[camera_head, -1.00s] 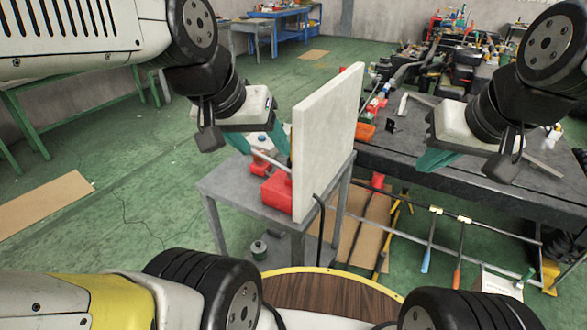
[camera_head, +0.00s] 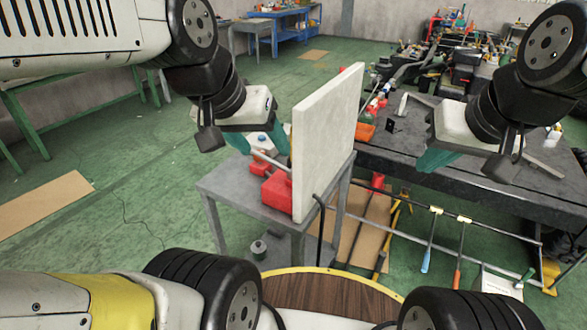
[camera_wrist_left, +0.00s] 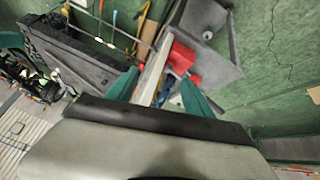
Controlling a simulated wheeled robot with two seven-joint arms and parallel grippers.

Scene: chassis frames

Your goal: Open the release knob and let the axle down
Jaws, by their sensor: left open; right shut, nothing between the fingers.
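A red device (camera_head: 279,188), perhaps a jack, sits on a small grey stand (camera_head: 235,190), partly behind an upright pale panel (camera_head: 325,140). A pale rod (camera_head: 268,160) rises beside it. My left gripper (camera_head: 262,143) is open above and behind the red device, left of the panel. In the left wrist view the red device (camera_wrist_left: 181,57) lies beyond my open fingers (camera_wrist_left: 160,77), with the panel's edge (camera_wrist_left: 152,78) between them. My right gripper (camera_head: 436,156) is shut and empty, right of the panel, over the dark bench. I cannot make out the release knob or the axle.
The dark workbench (camera_head: 400,160) at the right carries tools and parts. The panel stands between my two grippers. Tools hang on a rail (camera_head: 440,245) below the bench. A small can (camera_head: 258,249) is on the stand's lower shelf.

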